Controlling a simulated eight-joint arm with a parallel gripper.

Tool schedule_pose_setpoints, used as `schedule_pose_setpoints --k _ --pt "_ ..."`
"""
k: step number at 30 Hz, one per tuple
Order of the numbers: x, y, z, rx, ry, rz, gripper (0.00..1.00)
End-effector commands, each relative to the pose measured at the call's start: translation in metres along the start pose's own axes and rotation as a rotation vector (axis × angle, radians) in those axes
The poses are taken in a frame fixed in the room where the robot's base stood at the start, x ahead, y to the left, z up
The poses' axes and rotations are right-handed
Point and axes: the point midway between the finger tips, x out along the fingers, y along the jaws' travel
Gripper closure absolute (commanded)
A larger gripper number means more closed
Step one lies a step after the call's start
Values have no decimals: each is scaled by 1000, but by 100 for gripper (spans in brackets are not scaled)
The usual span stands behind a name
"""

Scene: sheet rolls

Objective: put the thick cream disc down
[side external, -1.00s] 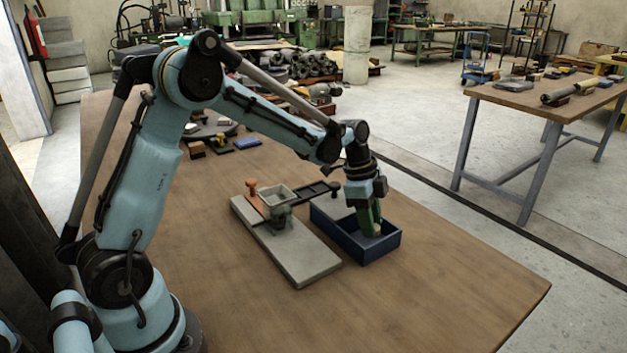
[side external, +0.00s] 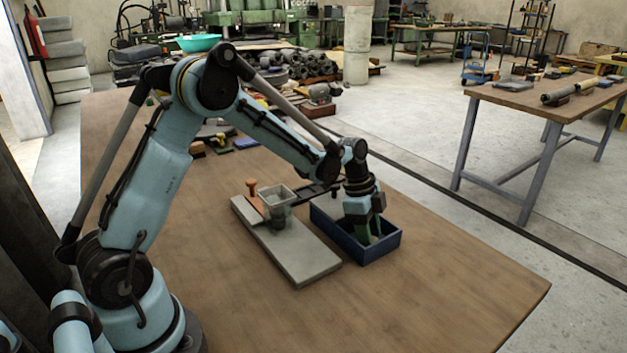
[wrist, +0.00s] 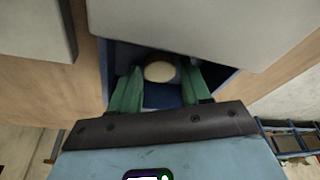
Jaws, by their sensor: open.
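The cream disc (wrist: 160,71) lies inside the blue box, between my green fingers in the wrist view. My gripper (wrist: 162,82) is open, with a finger on each side of the disc; a gap shows at the left, and I cannot tell whether the right finger touches it. In the side view my gripper (side external: 368,236) reaches down into the blue box (side external: 372,253). The disc cannot be made out there, as the fingers and box walls hide it.
A grey slab (side external: 290,248) with a hopper-like grey cup (side external: 278,203) and an orange knob (side external: 252,186) stands just left of the box. Small blocks (side external: 222,142) lie farther back. The table's front right is clear.

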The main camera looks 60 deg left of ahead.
Motion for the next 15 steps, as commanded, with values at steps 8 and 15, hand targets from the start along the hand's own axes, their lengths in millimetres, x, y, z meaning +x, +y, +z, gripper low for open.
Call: schedule_pose_setpoints --k 8,15 --pt "-22 0 -1 -1 0 0 53" --pt "-71 0 0 -2 0 0 53"
